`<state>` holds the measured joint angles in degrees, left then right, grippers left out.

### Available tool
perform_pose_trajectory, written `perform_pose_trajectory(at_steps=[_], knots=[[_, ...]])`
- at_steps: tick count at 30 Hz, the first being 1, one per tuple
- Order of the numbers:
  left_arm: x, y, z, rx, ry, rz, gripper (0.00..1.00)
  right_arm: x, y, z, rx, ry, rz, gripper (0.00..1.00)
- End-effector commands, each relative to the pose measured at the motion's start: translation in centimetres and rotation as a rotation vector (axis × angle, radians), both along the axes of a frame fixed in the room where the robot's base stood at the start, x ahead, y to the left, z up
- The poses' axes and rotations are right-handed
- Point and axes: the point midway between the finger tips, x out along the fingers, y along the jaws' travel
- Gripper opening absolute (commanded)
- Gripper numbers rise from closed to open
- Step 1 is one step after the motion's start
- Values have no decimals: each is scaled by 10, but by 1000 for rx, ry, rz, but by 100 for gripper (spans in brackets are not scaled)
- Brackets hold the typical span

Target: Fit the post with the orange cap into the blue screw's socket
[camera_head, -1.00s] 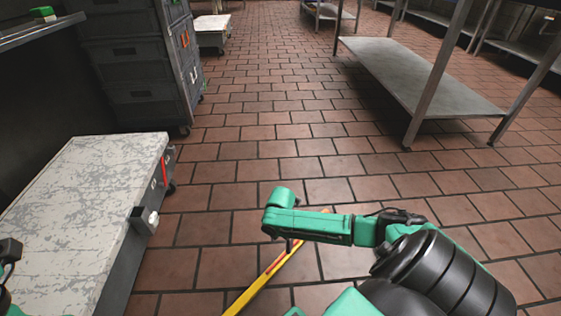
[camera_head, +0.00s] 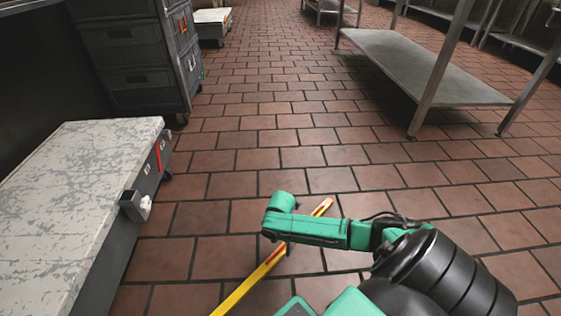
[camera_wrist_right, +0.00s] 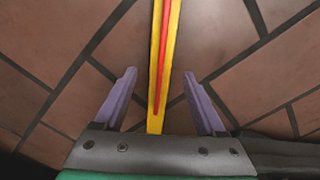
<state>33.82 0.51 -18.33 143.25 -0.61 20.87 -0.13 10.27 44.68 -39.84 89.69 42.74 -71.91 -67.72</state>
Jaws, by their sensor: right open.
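Neither the post with the orange cap nor the blue screw can be made out in these views. My left gripper is not in view.
A yellow bar with a red stripe (camera_head: 256,281) lies on the tiled floor under my right wrist; it also shows in the wrist view (camera_wrist_right: 156,122). A low scuffed cart (camera_head: 80,185) stands left, dark drawers (camera_head: 130,60) behind. A metal shelf (camera_head: 425,75) stands right.

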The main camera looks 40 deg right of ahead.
Motion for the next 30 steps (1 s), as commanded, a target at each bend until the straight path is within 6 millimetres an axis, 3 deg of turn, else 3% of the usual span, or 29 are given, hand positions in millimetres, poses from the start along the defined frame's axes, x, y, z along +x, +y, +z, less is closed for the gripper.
perform_pose_trajectory(at_steps=[1,4,12,13,18,19,30], knots=[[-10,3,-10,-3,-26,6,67,-1,2,-19,1,1,0,72],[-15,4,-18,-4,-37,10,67,-1,2,-36,1,1,-1,72],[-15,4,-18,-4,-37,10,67,-1,2,-37,0,0,0,72],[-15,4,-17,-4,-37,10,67,-1,2,-36,0,0,0,69],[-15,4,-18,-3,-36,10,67,-1,2,-36,0,0,-1,4],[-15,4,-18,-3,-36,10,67,-1,2,-36,0,0,0,0],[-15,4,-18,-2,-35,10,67,-1,1,-36,-1,0,-1,0]])
